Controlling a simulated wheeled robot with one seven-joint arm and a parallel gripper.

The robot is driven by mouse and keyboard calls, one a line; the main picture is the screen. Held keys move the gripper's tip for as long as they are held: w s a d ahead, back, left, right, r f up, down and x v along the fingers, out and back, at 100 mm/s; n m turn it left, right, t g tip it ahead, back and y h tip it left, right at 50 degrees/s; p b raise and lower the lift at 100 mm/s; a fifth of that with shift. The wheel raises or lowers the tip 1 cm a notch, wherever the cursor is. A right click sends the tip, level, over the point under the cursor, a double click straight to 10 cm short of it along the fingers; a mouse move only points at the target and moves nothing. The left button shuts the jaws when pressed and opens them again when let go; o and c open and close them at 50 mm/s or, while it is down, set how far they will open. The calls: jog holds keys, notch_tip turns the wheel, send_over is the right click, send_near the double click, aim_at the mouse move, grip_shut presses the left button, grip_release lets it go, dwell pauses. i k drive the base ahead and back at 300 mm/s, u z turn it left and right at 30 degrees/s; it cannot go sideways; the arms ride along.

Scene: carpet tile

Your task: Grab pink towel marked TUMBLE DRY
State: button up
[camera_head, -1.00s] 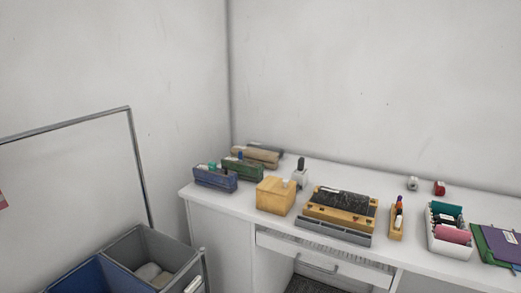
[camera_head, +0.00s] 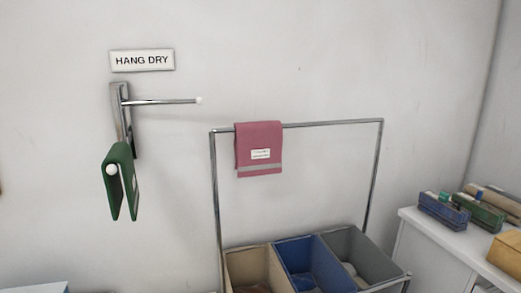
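A pink towel (camera_head: 258,140) hangs folded over the top bar of a metal rail, towards the bar's left end. It has a small white label with print too small to read and a pale stripe near its lower edge. My gripper is not in view.
The metal rail (camera_head: 330,123) stands over beige (camera_head: 240,265), blue (camera_head: 298,250) and grey (camera_head: 372,250) bins. At left, a wall rack under a "HANG DRY" sign (camera_head: 142,60) holds a green cloth (camera_head: 117,182). A white desk (camera_head: 440,245) with boxes stands at right.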

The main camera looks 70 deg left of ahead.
aim_at(258, 145)
jog(key=u, duration=2.2)
jog(key=i, duration=1.5)
jog(key=u, duration=0.7)
